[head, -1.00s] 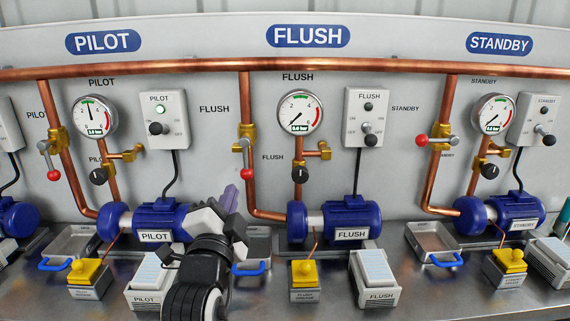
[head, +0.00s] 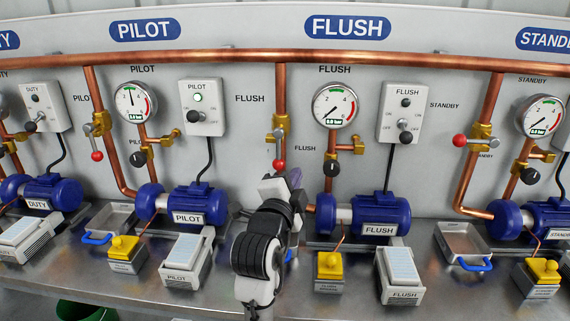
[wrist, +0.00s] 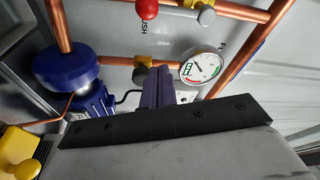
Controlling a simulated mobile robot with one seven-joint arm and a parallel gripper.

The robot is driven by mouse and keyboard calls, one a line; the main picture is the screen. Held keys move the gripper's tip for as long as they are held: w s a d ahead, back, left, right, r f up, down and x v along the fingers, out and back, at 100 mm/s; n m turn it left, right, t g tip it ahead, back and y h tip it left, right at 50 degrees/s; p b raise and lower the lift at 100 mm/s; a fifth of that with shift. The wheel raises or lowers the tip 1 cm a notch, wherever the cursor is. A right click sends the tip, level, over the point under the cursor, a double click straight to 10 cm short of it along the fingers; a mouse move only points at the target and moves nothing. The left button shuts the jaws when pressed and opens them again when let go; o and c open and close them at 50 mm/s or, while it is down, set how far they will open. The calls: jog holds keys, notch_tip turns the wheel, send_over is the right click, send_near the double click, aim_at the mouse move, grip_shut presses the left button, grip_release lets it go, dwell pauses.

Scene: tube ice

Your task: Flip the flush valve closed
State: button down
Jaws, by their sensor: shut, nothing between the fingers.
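The flush valve (head: 280,133) is a brass body on the vertical copper pipe under the FLUSH sign. Its lever hangs down along the pipe, with a red ball (head: 279,164) at the lower end. The red ball also shows at the top of the wrist view (wrist: 147,8), with the lever's grey end to its right. My gripper (head: 294,178) is just below and slightly right of the red ball in the head view. Its purple fingers (wrist: 157,72) are shut and empty in the wrist view, apart from the ball. My wrist hides the lower pipe.
The flush gauge (head: 335,106), its black knob (head: 332,167) and the flush switch box (head: 402,112) are to the right. The flush pump (head: 375,214) stands low on the right, behind a yellow button box (head: 328,266). The pilot valve (head: 99,124) and standby valve (head: 482,137) flank it.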

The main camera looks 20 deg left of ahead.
aim_at(279, 149)
jog(key=w+a+f+p, duration=0.1)
jog(key=w+a+p, duration=0.1)
jog(key=w+a, duration=0.2)
jog(key=shift+w, duration=0.35)
